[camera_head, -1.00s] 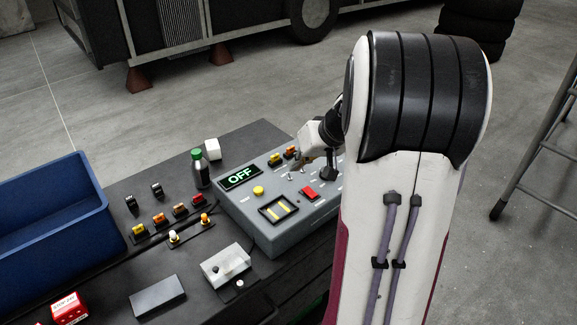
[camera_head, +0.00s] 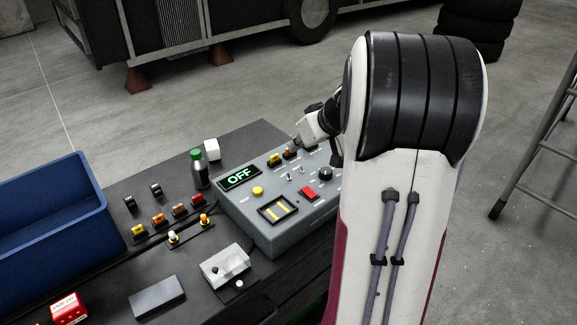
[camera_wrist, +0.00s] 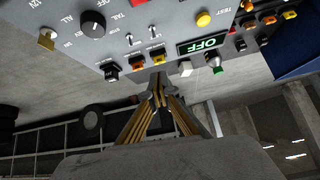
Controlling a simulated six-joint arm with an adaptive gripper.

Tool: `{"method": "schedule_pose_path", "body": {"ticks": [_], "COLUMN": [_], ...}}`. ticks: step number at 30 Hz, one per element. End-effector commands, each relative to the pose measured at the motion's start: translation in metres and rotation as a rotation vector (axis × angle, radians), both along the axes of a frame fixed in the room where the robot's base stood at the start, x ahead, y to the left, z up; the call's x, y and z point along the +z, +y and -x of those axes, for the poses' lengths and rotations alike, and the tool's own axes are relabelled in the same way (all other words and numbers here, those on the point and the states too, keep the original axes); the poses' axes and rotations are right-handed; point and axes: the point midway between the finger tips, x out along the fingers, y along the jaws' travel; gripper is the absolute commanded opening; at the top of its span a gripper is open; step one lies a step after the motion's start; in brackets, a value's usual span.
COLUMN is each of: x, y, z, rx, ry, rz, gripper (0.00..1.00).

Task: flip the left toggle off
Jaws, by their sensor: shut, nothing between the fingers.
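The grey control panel (camera_head: 257,218) carries two small metal toggles side by side. The left toggle (camera_head: 289,177) and the right toggle (camera_head: 302,169) are both uncovered in the head view. In the upside-down wrist view the left toggle (camera_wrist: 154,33) is nearer the green OFF display (camera_wrist: 203,45), and the other toggle (camera_wrist: 129,39) is nearer the dial. Their lever positions are too small to tell for sure. My gripper (camera_wrist: 158,80) is shut and empty, apart from the toggles, by the panel's back edge. Its fingers are partly hidden in the head view.
A yellow rocker (camera_head: 274,159) and an orange rocker (camera_head: 289,153) stand behind the toggles, close to my gripper. A black dial (camera_head: 325,173) and a red switch (camera_head: 309,193) are nearby. A bottle (camera_head: 199,170) and a white block (camera_head: 212,149) stand beyond the panel's left side.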

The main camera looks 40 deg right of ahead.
Motion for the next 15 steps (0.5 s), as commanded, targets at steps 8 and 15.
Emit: {"method": "schedule_pose_path", "body": {"ticks": [8, 15], "x": [-0.005, -0.020], "y": [0.000, 0.000], "z": [-0.004, -0.017], "rx": [0.001, 0.001], "ry": [0.000, 0.002], "rz": [-0.001, -0.002], "gripper": [0.00, 0.00]}}
